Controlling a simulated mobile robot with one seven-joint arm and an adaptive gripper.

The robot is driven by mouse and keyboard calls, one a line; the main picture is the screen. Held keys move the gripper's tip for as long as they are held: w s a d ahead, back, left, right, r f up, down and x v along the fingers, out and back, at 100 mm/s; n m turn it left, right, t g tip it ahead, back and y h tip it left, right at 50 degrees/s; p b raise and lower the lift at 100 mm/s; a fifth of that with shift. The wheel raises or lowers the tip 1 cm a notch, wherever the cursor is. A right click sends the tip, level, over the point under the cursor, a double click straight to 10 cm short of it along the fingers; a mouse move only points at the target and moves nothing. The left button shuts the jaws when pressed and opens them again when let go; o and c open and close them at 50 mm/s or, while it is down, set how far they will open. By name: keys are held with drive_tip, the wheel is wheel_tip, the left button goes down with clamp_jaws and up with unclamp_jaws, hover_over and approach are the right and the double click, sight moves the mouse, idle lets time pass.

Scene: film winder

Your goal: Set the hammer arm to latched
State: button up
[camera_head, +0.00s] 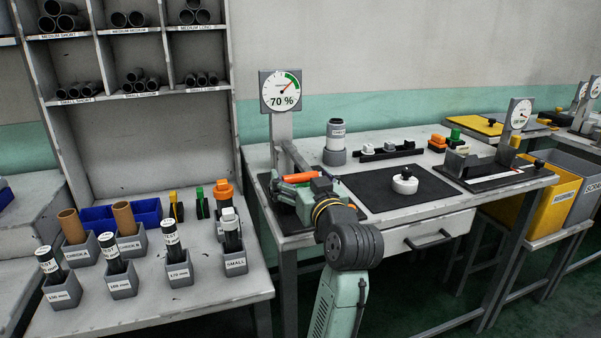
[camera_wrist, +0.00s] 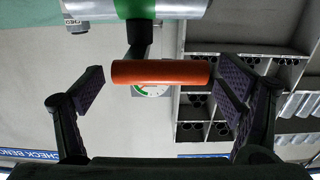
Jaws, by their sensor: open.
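The hammer arm's orange handle (camera_head: 299,177) shows above my gripper at the left of the workbench in the head view. The handle (camera_wrist: 160,73) lies crosswise between my fingers in the wrist view, with a dark bar (camera_wrist: 140,38) joined to it. My gripper (camera_wrist: 160,82) is open, with one finger beyond each end of the handle. I see a gap on both sides and no contact; how deep the handle sits between the fingers I cannot tell. In the head view my gripper (camera_head: 290,186) partly hides the hammer fixture, so the latch does not show.
A gauge (camera_head: 281,91) reading 70 % stands behind the handle. A black mat (camera_head: 385,195) with a white round knobbed part (camera_head: 405,181) lies to the right. A grey holder with a cylinder (camera_head: 335,142) stands behind. Tubes in holders (camera_head: 172,255) stand on the left bench.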

drive_tip(key=shift+w+a, duration=0.15)
drive_tip(key=shift+w, duration=0.3)
drive_tip(key=c, duration=1.7)
drive_tip(key=shift+r, duration=0.15)
